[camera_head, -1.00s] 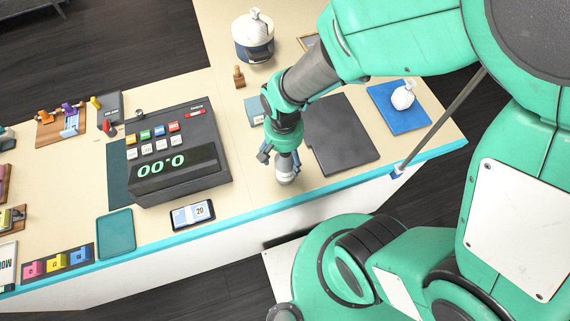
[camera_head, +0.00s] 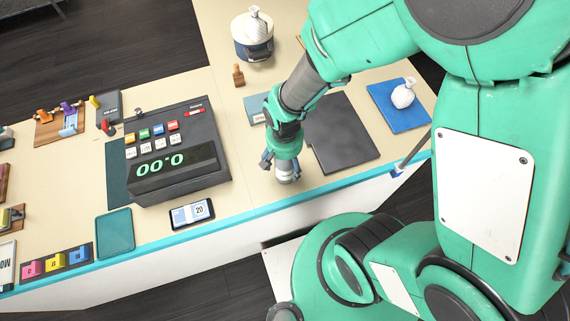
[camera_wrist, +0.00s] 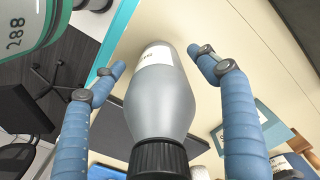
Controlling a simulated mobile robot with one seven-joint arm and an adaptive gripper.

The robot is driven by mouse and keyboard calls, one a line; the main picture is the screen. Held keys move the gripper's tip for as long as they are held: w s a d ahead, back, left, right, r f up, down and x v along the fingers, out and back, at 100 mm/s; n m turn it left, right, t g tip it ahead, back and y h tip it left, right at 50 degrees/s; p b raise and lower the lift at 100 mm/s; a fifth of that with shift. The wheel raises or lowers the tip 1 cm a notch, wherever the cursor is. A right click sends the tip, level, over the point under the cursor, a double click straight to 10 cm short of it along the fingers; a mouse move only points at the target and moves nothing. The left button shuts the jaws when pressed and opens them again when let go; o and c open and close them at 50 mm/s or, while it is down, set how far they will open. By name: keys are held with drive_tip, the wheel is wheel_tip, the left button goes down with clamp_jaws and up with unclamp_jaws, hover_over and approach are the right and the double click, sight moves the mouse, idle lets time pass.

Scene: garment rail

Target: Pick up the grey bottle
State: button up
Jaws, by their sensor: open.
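The grey bottle (camera_wrist: 160,95) stands between the two blue fingers of my gripper (camera_wrist: 158,65) in the wrist view. It has a black ribbed cap and a white label. The fingers are open, with a gap on each side of the bottle. In the head view my gripper (camera_head: 278,160) points down at the counter near its front edge, and the bottle (camera_head: 285,173) shows partly below it; the gripper hides the rest.
A dark flat board (camera_head: 342,132) lies just right of my gripper. A blue mat (camera_head: 398,118) with a white bottle (camera_head: 403,96) is farther right. The counter's teal front edge (camera_head: 255,212) is close.

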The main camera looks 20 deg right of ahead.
idle(0.5)
drive_tip(key=c, duration=1.9)
